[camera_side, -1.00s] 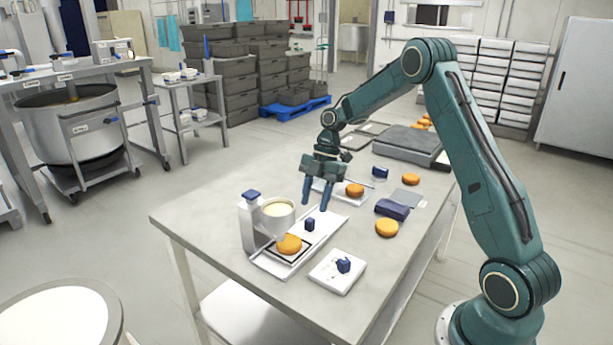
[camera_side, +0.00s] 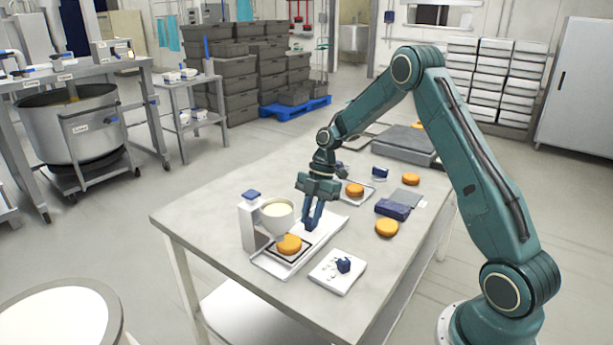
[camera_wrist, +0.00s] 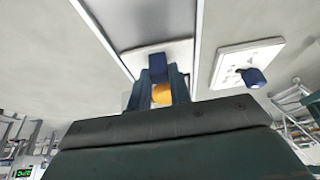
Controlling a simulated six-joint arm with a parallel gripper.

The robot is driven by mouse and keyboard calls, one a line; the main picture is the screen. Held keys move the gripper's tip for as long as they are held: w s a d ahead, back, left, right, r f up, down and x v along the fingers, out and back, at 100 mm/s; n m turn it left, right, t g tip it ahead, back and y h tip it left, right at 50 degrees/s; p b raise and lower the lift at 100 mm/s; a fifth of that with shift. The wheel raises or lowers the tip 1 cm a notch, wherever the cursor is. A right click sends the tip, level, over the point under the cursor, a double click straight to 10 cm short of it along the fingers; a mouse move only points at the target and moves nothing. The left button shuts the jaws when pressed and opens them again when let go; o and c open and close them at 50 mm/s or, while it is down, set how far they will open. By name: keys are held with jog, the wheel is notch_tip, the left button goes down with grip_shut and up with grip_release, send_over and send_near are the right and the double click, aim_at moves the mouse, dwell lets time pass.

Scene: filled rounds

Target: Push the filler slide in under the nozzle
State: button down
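The filler (camera_side: 250,222) is a white column with a blue cap and a bowl of pale cream (camera_side: 278,212). At its foot, the white filler slide (camera_side: 330,222) carries an orange bun (camera_side: 289,244) on a dark-edged plate. The bun is in front of and below the bowl; the nozzle itself is hidden. My gripper (camera_side: 311,224) reaches down to the slide's blue knob, its fingers close together around it. In the wrist view the knob (camera_wrist: 165,52) lies at the fingertips, and part of the bun (camera_wrist: 161,93) shows between the fingers.
A white board with a blue knob (camera_side: 344,265) lies near the table's front right. Loose buns (camera_side: 386,228), a dark blue block (camera_side: 392,209) and a tray with another bun (camera_side: 355,189) lie behind. The left table top (camera_side: 205,210) is clear.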

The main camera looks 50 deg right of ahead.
aim_at(303, 236)
jog(key=shift+a, duration=1.9)
jog(key=c, duration=1.4)
grip_release()
jog(key=shift+a, duration=0.15)
jog(key=shift+o, duration=0.6)
jog(key=shift+d, duration=0.2)
jog(key=shift+r, duration=0.1)
jog(key=shift+d+r, duration=0.25)
jog(key=shift+r, duration=0.2)
jog(key=v, duration=1.2)
jog(key=shift+r, duration=0.3)
